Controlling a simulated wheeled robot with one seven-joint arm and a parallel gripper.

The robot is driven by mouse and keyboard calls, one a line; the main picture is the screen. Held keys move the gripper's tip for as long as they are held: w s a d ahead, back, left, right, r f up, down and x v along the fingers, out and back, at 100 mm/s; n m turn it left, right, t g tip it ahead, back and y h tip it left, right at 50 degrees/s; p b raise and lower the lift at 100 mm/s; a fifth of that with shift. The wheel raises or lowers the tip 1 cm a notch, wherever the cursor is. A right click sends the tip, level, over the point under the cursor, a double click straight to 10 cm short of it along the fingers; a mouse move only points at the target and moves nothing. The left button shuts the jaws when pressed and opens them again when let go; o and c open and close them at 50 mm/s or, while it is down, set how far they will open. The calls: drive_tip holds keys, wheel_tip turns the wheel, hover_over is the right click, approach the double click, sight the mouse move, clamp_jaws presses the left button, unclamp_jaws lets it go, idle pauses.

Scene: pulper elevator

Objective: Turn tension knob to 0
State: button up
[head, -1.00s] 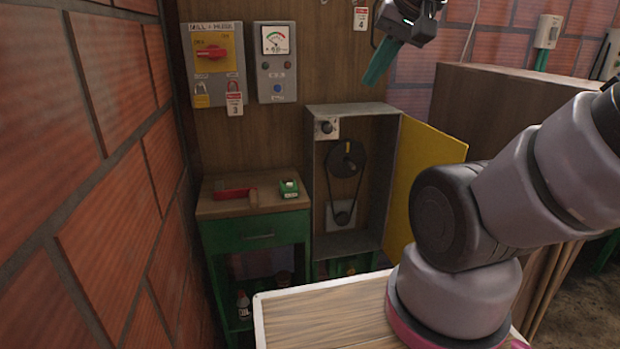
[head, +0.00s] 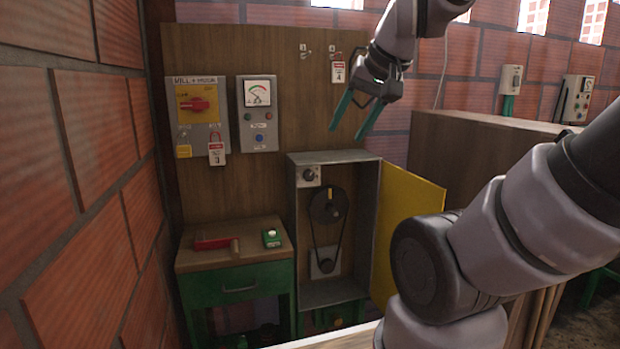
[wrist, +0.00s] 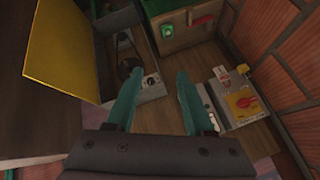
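The tension knob (head: 309,174) is a small dark dial on a pale plate at the upper left inside the open grey cabinet. Its setting is too small to read. It also shows in the wrist view (wrist: 151,81), ahead of and between the fingertips. The cabinet (head: 334,158) holds a dark pulley (head: 328,206) with a belt running down to a smaller pulley. My gripper (head: 350,117) is above and in front of the cabinet's top right, apart from it. Its teal fingers are spread and empty, also in the wrist view (wrist: 156,76).
The yellow cabinet door (head: 408,225) stands open to the right. A red-switch panel (head: 198,110) and a gauge box (head: 258,112) hang on the board at left. A green table (head: 235,250) carries a red tool (head: 213,242) and a green device (head: 272,238). A brick wall is close at left.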

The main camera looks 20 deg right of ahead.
sight(310, 175)
drive_tip(key=shift+o, duration=1.4)
drive_tip(key=w+d+f+t+h, duration=0.1)
drive_tip(key=w+d+f, duration=0.1)
drive_tip(key=w, duration=0.7)
drive_tip(key=w+d+f+t+h, duration=0.1)
drive_tip(key=w+d+f+t, duration=0.1)
drive_tip(key=w, duration=0.8)
drive_tip(key=shift+d+f, duration=0.15)
drive_tip(key=shift+d, duration=0.5)
drive_tip(key=w+d+f+n+t+h, duration=0.25)
drive_tip(key=w+f+t, duration=0.25)
drive_tip(key=w+f, duration=0.75)
wheel_tip(310, 175, down, 7)
drive_tip(key=w+a+n+t+y, duration=0.2)
drive_tip(key=n+t+y, duration=0.1)
drive_tip(key=y, duration=0.1)
drive_tip(key=w, duration=1)
drive_tip(key=shift+a, duration=0.35)
drive_tip(key=shift+n, duration=0.25)
clamp_jaws()
